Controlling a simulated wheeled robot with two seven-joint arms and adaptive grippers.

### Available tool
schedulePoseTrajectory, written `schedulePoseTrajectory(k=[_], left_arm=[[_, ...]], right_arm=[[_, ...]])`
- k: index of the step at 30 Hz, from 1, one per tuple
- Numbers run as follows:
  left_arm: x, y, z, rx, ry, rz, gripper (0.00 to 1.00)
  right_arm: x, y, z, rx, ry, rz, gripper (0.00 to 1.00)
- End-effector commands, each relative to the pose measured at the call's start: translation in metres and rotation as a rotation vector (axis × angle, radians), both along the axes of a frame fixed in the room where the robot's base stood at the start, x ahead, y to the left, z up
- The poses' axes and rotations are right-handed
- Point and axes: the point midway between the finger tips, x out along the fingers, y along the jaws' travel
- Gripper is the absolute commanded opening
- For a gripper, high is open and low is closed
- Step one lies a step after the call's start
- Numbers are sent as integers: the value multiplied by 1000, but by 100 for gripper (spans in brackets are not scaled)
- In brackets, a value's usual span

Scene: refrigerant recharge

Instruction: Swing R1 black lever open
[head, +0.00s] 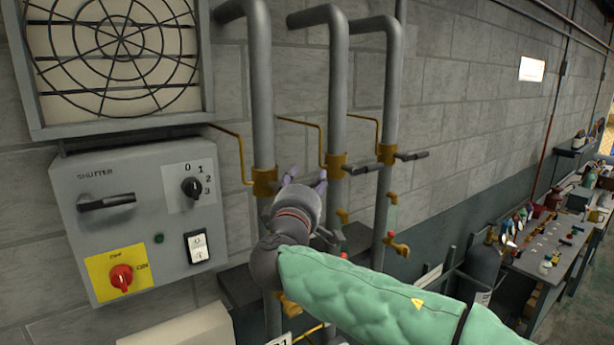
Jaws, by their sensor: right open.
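Three grey vertical pipes run down the block wall, each with a brass valve. The left pipe (261,95) has its brass valve (265,183) right beside my right gripper (305,179). My right gripper is open, its purple-grey fingertips pointing up at valve height, between the left and middle pipes. The left valve's black lever does not show clearly and may be hidden by the gripper; I cannot tell whether they touch. The middle valve's black lever (362,169) and the right valve's black lever (411,155) stick out to the right. A label ending in "1" is partly visible below. My left gripper is not in view.
A grey control box (135,250) with a shutter handle, a dial and a red knob is left of the pipes. A fan grille (120,45) is above it. Brass taps (397,246) sit lower. A dark gas cylinder (483,268) and cluttered workbench (540,262) stand at right.

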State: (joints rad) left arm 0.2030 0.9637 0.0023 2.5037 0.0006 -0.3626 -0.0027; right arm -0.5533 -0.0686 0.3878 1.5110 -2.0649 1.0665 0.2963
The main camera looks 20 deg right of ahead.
Motion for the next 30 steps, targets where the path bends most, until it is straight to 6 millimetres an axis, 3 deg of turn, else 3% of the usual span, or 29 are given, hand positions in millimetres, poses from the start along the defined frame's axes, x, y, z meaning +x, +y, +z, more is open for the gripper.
schedulePoseTrajectory(k=[11, 15, 17, 30], left_arm=[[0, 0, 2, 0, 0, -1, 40], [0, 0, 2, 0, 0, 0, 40], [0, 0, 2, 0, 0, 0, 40], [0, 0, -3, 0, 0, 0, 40]], right_arm=[[5, -2, -1, -1, 2, 0, 52], [5, -2, -1, 0, 1, 0, 13], [5, -2, 0, 0, 1, 0, 0], [5, -3, -4, 53, 17, 0, 0]])
